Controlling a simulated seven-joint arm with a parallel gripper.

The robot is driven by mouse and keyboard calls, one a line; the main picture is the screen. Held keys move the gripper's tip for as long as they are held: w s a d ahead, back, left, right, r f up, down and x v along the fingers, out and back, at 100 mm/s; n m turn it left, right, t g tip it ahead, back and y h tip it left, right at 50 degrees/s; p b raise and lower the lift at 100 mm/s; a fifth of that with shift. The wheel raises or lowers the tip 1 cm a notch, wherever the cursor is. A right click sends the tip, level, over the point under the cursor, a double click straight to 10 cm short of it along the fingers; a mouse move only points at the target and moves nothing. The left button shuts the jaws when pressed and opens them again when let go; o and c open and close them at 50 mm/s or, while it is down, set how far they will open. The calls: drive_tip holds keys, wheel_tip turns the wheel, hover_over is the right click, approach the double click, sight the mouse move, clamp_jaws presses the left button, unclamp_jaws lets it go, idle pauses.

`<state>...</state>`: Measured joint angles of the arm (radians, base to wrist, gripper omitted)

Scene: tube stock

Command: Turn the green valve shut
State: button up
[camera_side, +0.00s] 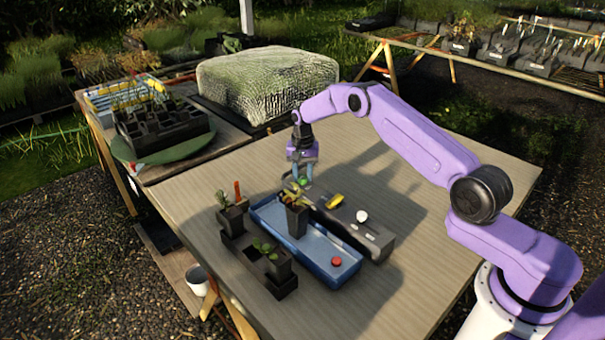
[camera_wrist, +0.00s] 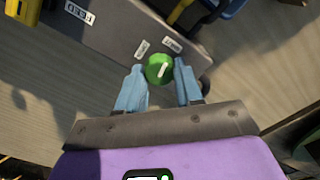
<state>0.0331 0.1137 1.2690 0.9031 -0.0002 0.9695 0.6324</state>
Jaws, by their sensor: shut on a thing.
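The green valve (camera_wrist: 158,70) is a round knob with a white mark, set at the end of a grey panel (camera_wrist: 110,25). Small white labels sit beside it on the panel. My gripper (camera_wrist: 160,80) has its two blue fingers on either side of the knob and is shut on it. In the side view, my gripper (camera_side: 302,178) reaches down to the far end of the grey panel (camera_side: 375,236), and a bit of the green valve (camera_side: 303,183) shows between the fingers. The knob's mark is slanted in the wrist view.
The panel also bears a yellow handle (camera_side: 335,201) and a white knob (camera_side: 362,216). A blue tray (camera_side: 318,270) with a potted plant (camera_side: 296,220) and a red knob (camera_side: 337,261) lies beside it. A black plant holder (camera_side: 278,285) stands further left. The table's right side is clear.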

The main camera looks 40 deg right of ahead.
sight(303, 176)
drive_tip(key=shift+m, duration=1.1)
drive_tip(key=o, duration=1)
drive_tip(key=shift+o, duration=0.2)
wheel_tip(303, 176, up, 18)
drive_tip(key=shift+f, duration=0.25)
